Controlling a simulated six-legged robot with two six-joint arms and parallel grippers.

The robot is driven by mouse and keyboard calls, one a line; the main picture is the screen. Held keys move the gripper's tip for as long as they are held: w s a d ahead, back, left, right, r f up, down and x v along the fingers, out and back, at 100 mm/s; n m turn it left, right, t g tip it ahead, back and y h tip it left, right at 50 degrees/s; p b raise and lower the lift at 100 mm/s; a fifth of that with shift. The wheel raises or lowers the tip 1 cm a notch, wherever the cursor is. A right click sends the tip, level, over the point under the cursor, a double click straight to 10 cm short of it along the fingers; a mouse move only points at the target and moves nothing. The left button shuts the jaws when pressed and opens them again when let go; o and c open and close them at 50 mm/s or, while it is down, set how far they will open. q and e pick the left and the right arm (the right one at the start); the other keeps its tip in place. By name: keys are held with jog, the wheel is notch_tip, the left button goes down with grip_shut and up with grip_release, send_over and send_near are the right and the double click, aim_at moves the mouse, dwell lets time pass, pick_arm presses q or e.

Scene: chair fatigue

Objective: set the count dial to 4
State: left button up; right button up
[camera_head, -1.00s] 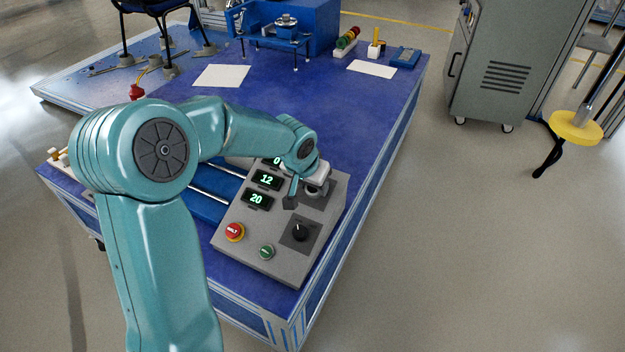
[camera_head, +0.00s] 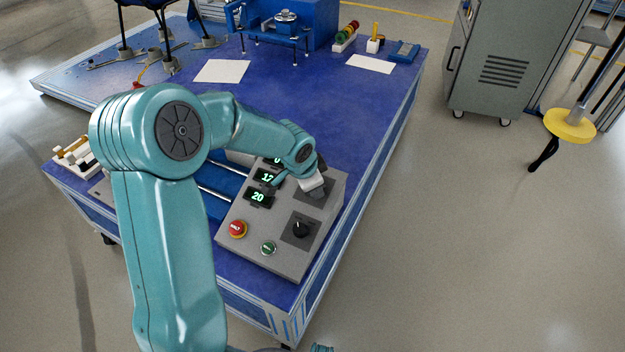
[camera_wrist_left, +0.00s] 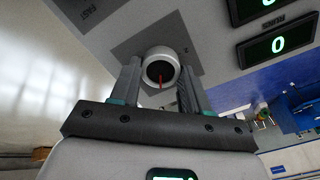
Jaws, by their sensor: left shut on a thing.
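The dial's own name and scale cannot be read. My right gripper is not in view.
A black knob (camera_head: 301,230), a red button (camera_head: 238,229) and a green button (camera_head: 268,248) are on the panel's near part. White sheets (camera_head: 222,71) and a blue machine (camera_head: 310,22) are farther back. The bench's middle is clear.

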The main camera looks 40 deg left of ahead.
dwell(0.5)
pick_arm(q)
jog(key=o, duration=1.1)
jog(key=shift+c, duration=0.2)
jog(key=shift+r, duration=0.1)
jog(key=p+v, duration=0.5)
jog(key=v, duration=1.1)
jog(key=shift+p, duration=0.35)
jog(key=shift+s+r, duration=0.1)
